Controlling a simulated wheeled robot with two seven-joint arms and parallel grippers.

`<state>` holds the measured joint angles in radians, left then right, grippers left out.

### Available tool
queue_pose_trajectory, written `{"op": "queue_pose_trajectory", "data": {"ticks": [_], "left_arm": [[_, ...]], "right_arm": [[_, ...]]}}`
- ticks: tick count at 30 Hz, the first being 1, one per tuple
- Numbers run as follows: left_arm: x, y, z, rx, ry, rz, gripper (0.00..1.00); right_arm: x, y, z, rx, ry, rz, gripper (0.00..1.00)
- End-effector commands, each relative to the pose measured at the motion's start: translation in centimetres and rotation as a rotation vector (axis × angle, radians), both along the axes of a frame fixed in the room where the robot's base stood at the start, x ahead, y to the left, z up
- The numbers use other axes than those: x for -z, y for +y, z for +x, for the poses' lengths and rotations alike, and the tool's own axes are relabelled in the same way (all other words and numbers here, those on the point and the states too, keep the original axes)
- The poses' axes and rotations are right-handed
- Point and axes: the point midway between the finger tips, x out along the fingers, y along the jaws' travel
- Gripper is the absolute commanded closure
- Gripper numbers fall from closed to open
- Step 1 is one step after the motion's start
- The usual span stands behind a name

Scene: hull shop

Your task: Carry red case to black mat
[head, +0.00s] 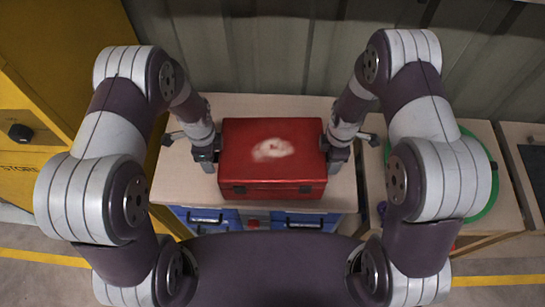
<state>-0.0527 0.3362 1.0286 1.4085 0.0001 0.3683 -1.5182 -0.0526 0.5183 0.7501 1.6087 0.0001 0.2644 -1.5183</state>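The red case (272,180), with a pale worn patch on its lid and latches on its front, sits on or just above a light wooden bench top (270,105). I cannot tell whether it touches the top. My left gripper (208,158) is at the case's left side and my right gripper (338,156) is at its right side. Both appear to touch or nearly touch it, but their fingers are too small and hidden to show whether they grip. A dark flat area (537,165) at the far right edge may be the black mat; it is cut off by the picture's edge.
Blue drawers (305,221) are under the bench. To the right, a second wooden table (508,205) holds a round green object (492,205), partly behind my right arm. A yellow cabinet (50,65) stands at the left. A ribbed wall (260,50) closes off the back.

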Motion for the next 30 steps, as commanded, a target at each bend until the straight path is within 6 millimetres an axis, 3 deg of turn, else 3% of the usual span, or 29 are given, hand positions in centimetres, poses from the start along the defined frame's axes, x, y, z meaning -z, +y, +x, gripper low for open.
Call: {"op": "queue_pose_trajectory", "data": {"ticks": [3, 9, 30], "left_arm": [[-0.02, 0.00, 0.01, 0.000, 0.000, 0.000, 0.39], [-0.03, 0.00, 0.01, 0.000, 0.000, 0.000, 1.00], [-0.08, 0.00, 0.04, 0.000, -0.001, 0.000, 1.00]], "right_arm": [[-0.01, 0.00, 0.00, 0.000, 0.000, 0.000, 0.39], [-0.03, 0.00, 0.00, 0.000, 0.000, 0.000, 1.00], [-0.06, 0.00, 0.03, 0.000, -0.001, 0.000, 1.00]]}}
